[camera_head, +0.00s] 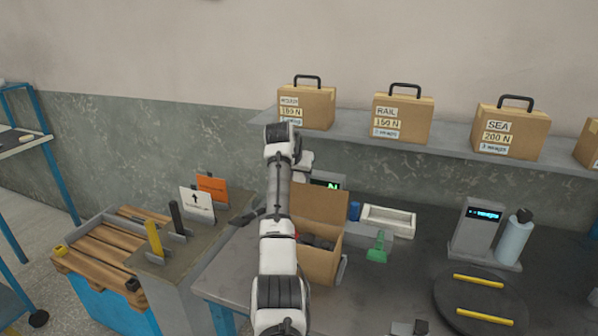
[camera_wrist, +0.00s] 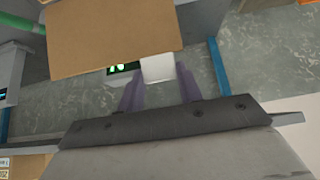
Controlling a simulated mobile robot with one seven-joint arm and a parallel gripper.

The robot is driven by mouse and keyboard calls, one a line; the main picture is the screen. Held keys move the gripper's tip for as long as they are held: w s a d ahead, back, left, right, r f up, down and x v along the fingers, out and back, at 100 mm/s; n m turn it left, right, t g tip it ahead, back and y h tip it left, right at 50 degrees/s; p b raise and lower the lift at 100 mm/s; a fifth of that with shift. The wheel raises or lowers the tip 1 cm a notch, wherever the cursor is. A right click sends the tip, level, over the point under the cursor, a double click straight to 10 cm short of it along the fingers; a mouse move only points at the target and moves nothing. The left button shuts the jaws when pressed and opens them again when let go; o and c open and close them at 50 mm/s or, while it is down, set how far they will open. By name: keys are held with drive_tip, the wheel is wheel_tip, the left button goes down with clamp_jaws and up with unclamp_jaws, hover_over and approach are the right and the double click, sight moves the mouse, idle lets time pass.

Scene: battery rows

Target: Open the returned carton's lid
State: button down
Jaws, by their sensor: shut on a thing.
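The open-topped brown carton (camera_head: 322,265) stands on the dark bench, partly hidden behind my arm. Its lid (camera_head: 322,206) is raised at the far side, and dark contents show inside. In the wrist view the lid (camera_wrist: 115,38) is a flat brown panel just beyond my fingers. My gripper (camera_wrist: 160,88) has its two fingers on either side of a small white piece at the lid's edge, and is shut on it. In the head view my arm hides the fingertips.
A green-lit display (camera_head: 326,183) stands behind the carton. A white tray (camera_head: 388,220) and a green object (camera_head: 377,248) are to its right. Signs (camera_head: 197,203) stand at left. Labelled cartons (camera_head: 402,118) line the shelf above. The bench front right holds a round dark plate (camera_head: 484,305).

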drive_tip(key=shift+w+d, duration=0.15)
drive_tip(key=shift+w, duration=0.1)
drive_tip(key=shift+f, duration=0.1)
drive_tip(key=c, duration=0.9)
unclamp_jaws()
drive_tip(key=b+v, duration=0.4)
drive_tip(key=v, duration=1)
drive_tip(key=shift+w+d+b, duration=0.1)
drive_tip(key=shift+w+b, duration=0.15)
drive_tip(key=shift+b, duration=0.1)
